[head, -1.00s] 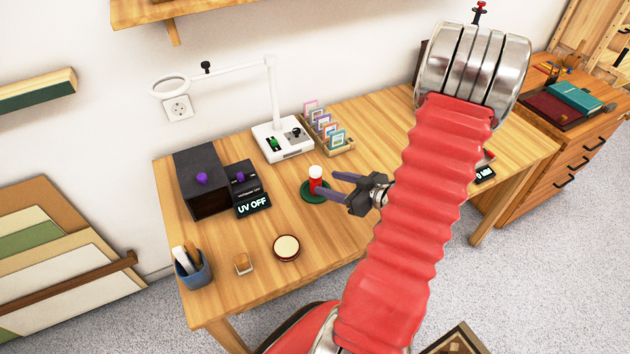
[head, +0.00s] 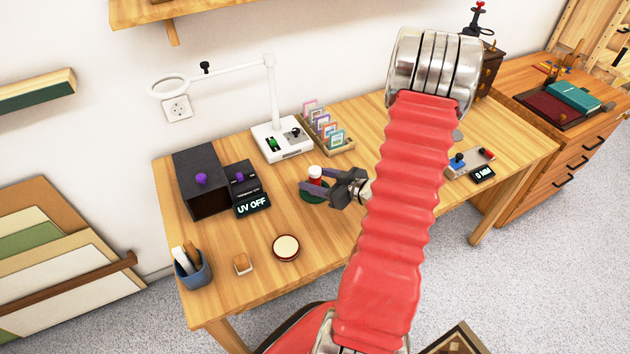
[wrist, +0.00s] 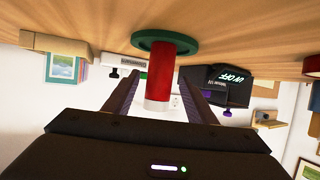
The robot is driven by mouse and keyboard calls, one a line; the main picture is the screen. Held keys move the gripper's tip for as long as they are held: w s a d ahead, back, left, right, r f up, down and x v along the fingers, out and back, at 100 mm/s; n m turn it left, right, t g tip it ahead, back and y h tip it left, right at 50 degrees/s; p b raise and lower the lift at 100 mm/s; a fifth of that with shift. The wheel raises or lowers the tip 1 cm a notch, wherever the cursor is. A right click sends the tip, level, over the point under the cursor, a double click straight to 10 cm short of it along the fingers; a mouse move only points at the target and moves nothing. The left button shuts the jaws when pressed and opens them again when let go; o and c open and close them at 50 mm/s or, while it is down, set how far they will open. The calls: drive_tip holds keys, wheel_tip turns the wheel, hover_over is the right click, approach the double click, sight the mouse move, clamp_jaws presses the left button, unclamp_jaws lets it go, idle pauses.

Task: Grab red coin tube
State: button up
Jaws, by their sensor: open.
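The red coin tube with a white cap (head: 315,171) stands upright on a round green base (head: 310,198) on the wooden table. In the head view my fingers hide most of its red body. In the wrist view, which is upside down, the red tube (wrist: 160,65) stands between the two purple fingers, with the green base (wrist: 190,40) around its foot. My gripper (head: 312,181) is open and level, with one finger on each side of the tube. Whether either finger touches it I cannot tell.
A black UV box (head: 198,187) and its "UV OFF" display (head: 252,206) stand to the left. A white lamp base (head: 283,142) and a rack of small framed cards (head: 328,135) are behind. A round cream-topped dish (head: 286,247) lies in front.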

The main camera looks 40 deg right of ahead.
drive_tip(key=shift+x, duration=2.3)
drive_tip(key=shift+d, duration=0.1)
drive_tip(key=shift+c, duration=0.4)
drive_tip(key=c, duration=1.1)
drive_tip(key=shift+r, duration=0.15)
drive_tip(key=shift+c, duration=0.2)
wheel_tip(320, 180, up, 10)
